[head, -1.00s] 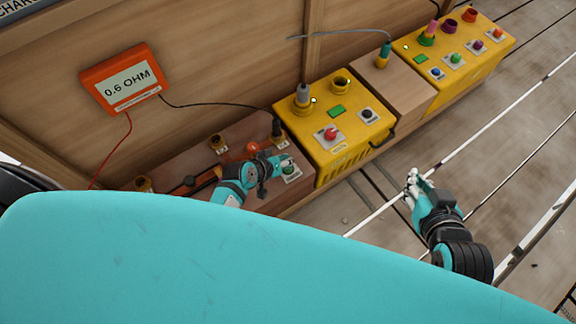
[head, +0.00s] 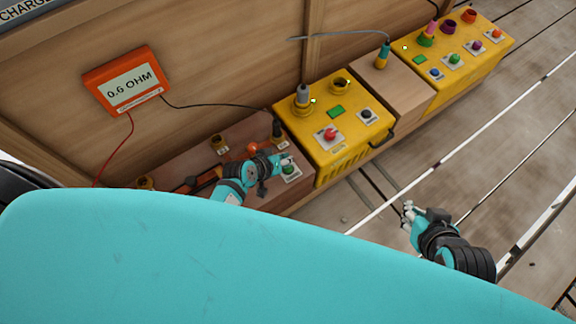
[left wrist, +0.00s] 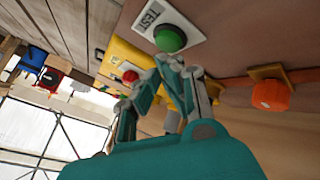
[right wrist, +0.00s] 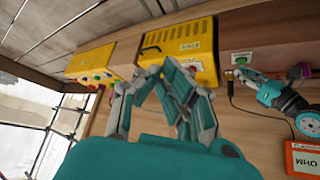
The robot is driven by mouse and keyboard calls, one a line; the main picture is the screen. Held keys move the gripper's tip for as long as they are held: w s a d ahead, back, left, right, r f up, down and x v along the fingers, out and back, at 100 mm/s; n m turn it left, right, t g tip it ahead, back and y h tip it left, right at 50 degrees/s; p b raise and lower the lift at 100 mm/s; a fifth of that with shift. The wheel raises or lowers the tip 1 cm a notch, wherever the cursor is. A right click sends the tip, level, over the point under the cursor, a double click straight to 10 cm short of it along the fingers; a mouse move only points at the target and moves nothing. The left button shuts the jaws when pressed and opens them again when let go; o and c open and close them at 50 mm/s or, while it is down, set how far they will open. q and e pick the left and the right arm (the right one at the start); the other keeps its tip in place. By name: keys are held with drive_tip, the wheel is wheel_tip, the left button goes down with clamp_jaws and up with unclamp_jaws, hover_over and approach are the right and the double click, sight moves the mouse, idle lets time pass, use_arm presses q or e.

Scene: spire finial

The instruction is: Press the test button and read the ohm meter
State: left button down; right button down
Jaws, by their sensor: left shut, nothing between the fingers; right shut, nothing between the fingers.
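The ohm meter (head: 124,98) is an orange box on the wooden wall, reading "0.6 OHM". The green test button (head: 289,169) sits on a white plate on the brown bench. In the left wrist view, the button (left wrist: 170,39) lies just beyond my fingertips, beside the word TEST. My left gripper (head: 283,160) is shut and empty right by the button; I cannot tell whether it touches. My right gripper (head: 407,212) is shut and empty over the plank floor, away from the boxes. It also shows in the right wrist view (right wrist: 154,82).
A yellow box (head: 350,145) with a red button stands right of the bench. A wooden block (head: 397,85) and a second yellow box (head: 475,60) follow. A red lead (head: 130,127) and a black lead (head: 215,105) run from the meter. The floor at right is clear.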

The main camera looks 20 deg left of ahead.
use_arm(q)
drive_tip(key=shift+r, duration=0.2)
use_arm(e)
drive_tip(key=shift+s+d+f+g, duration=0.25)
drive_tip(key=shift+s+g, duration=0.1)
drive_tip(key=shift+s, duration=0.15)
drive_tip(key=shift+s+d+f+g, duration=0.25)
drive_tip(key=shift+s+g, duration=0.1)
drive_tip(key=shift+s, duration=0.1)
